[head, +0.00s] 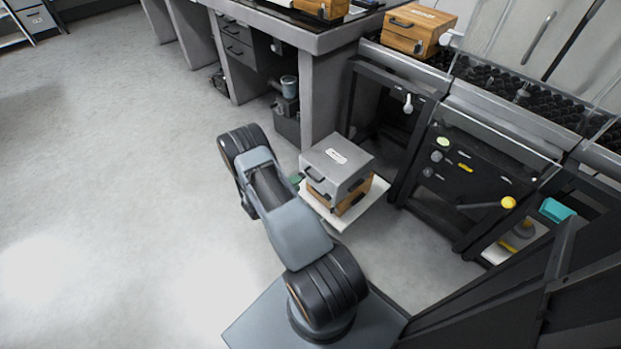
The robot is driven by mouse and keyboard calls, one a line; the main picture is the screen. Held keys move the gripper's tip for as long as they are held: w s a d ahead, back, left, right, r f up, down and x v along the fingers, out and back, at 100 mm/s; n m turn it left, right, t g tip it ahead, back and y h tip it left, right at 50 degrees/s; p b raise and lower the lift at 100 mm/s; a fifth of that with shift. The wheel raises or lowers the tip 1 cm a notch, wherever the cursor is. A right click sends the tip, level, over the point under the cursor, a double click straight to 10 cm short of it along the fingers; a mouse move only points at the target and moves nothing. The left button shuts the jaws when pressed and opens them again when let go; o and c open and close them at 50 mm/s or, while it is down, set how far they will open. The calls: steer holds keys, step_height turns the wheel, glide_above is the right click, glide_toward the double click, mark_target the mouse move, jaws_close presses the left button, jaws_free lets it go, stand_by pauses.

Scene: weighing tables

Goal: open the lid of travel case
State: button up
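A box with a grey upper part, a dark handle on its front and a white label on top, probably the travel case (336,162), stands low in the middle of the view. Its grey top looks shut down over a wooden lower part (351,199). It rests on a white board (372,209). My arm rises from my base at the bottom and bends just left of the box. My gripper is hidden behind the arm links, so its fingers and any hold do not show. A small green patch shows between the arm and the box; I cannot tell what it is.
A wooden case (418,27) with a dark handle sits on the bench at the upper right. The grey table (320,38) stands behind the box. The floor (110,190) at the left is clear.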

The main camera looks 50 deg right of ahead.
mark_target(310, 175)
steer(key=b+x, duration=0.1)
steer(key=x, duration=0.7)
steer(key=shift+b, duration=0.35)
steer(key=shift+c, duration=0.5)
jaws_close()
